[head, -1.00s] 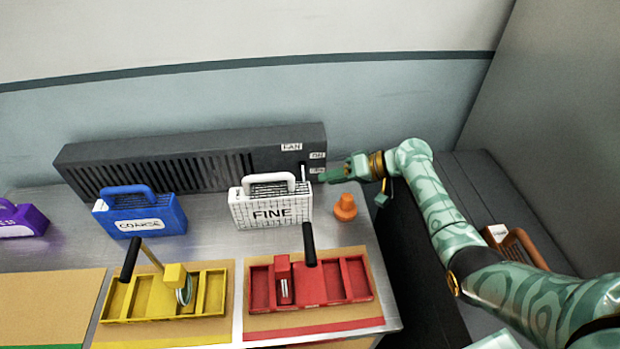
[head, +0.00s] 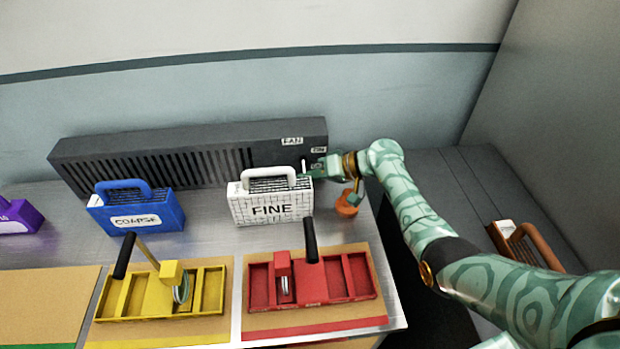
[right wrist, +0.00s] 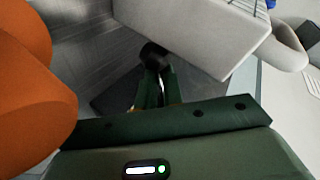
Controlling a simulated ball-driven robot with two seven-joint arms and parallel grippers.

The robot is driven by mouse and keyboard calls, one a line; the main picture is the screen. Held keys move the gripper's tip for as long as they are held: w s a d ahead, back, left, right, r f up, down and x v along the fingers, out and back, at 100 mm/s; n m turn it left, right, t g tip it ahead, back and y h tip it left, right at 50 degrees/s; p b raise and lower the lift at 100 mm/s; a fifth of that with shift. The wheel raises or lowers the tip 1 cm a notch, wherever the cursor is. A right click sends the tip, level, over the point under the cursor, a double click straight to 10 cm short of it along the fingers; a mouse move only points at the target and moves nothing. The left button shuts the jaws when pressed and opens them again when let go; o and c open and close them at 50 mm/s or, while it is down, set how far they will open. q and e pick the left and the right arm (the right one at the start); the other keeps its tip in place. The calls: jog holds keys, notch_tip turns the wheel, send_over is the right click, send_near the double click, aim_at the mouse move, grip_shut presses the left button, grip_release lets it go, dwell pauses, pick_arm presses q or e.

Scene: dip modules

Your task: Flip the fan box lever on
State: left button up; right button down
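The dark grey fan box (head: 200,155) stands against the back wall, with a FAN label (head: 292,141) at its right end. Its small pale lever (head: 304,167) is by the smaller labels below; its exact position is hard to tell. My right gripper (head: 313,173) is at the lever, just behind the FINE cartridge's right edge. In the right wrist view my right gripper's fingers (right wrist: 155,82) look close together, with a black knob (right wrist: 153,54) at their tips, probably touching. I see nothing held. My left gripper is out of view.
The white FINE cartridge (head: 270,207) stands close in front of the gripper. An orange knob-shaped object (head: 346,207) is under my right wrist. A blue COARSE cartridge (head: 137,213), a yellow tray (head: 148,300) and a red tray (head: 335,284) are further left and forward.

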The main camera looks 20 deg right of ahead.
jog(key=shift+s+f, duration=0.2)
jog(key=shift+f, duration=0.05)
